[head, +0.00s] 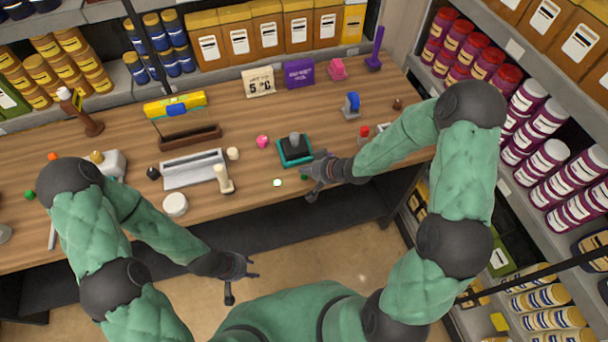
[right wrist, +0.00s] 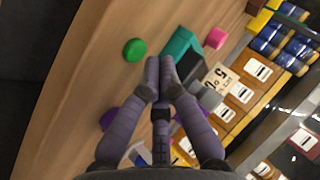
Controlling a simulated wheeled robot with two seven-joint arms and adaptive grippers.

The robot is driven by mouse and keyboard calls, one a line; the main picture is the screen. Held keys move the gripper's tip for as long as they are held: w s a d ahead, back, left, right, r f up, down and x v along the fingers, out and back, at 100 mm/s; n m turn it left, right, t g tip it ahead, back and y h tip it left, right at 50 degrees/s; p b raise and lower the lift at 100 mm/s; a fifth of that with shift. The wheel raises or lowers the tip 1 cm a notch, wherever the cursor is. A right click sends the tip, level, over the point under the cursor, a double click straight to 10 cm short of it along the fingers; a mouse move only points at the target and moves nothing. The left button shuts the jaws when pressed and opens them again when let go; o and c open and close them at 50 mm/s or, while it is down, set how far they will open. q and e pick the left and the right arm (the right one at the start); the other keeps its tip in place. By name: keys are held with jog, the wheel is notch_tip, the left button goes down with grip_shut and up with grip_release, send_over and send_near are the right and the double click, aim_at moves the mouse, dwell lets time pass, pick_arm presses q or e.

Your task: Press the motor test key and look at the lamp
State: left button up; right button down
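A teal base with a black block and grey knob (head: 294,148) stands near the front middle of the table. A small pale, green-edged disc (head: 277,183) lies by the front edge. In the right wrist view a green disc (right wrist: 135,50) sits beside the teal base (right wrist: 181,46); it may be the same disc. I cannot tell which part is the test key or lamp. My right gripper (right wrist: 160,68) is shut and empty, its fingertips next to the teal base and green disc; contact is unclear. My left gripper (head: 246,278) is open and empty, off the table's front.
A pink piece (head: 262,141) lies left of the teal base. A grey tray (head: 194,168), a white round piece (head: 175,204) and a cream part (head: 223,179) stand further left. A blue tool (head: 351,105) is behind my right arm. Stocked shelves line the back and right.

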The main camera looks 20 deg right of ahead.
aim_at(307, 177)
jog(key=shift+r, duration=0.1)
notch_tip(307, 177, up, 5)
jog(key=p, duration=0.5)
dwell(0.8)
